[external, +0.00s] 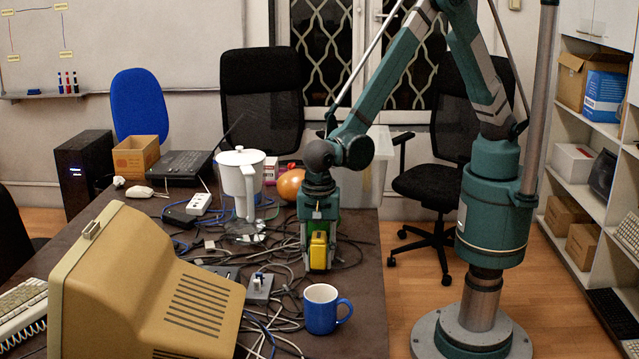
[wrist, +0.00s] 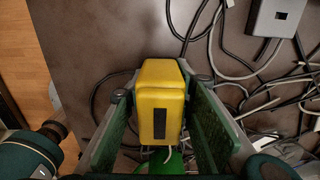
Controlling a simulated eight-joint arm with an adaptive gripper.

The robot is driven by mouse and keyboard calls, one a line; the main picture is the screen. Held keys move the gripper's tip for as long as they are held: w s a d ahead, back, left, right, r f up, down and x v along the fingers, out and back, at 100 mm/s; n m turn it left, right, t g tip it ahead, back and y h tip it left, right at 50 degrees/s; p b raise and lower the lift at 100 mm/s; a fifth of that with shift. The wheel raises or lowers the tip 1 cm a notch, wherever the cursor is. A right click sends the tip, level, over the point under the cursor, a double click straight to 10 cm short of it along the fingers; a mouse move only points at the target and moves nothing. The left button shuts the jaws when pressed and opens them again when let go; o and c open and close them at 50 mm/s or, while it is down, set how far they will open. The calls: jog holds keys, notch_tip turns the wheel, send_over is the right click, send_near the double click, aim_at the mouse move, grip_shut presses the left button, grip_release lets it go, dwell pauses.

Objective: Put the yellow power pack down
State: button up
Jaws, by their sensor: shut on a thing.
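The yellow power pack (external: 318,250) is a small yellow block with a dark strip on its face. My gripper (external: 318,262) points down over the right part of the table and is shut on the pack. In the wrist view the pack (wrist: 162,100) sits between the two green-padded fingers of my gripper (wrist: 160,105). The brown table top (wrist: 120,40) shows beyond it. I cannot tell whether the underside of the pack touches the table or the cables.
A blue mug (external: 322,312) stands in front of my gripper. Tangled cables (external: 290,290) and a grey box (external: 260,288) lie to the left, with a white pitcher (external: 240,180) and an orange ball (external: 291,185) behind. The table's right edge is close; bare table (external: 362,262) lies between.

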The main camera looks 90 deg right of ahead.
aim_at(319, 236)
jog(key=shift+f, duration=0.2)
jog(key=o, duration=1.1)
jog(key=shift+r, duration=0.2)
notch_tip(319, 236, up, 12)
jog(key=shift+r+p, duration=0.1)
jog(key=shift+p, duration=0.9)
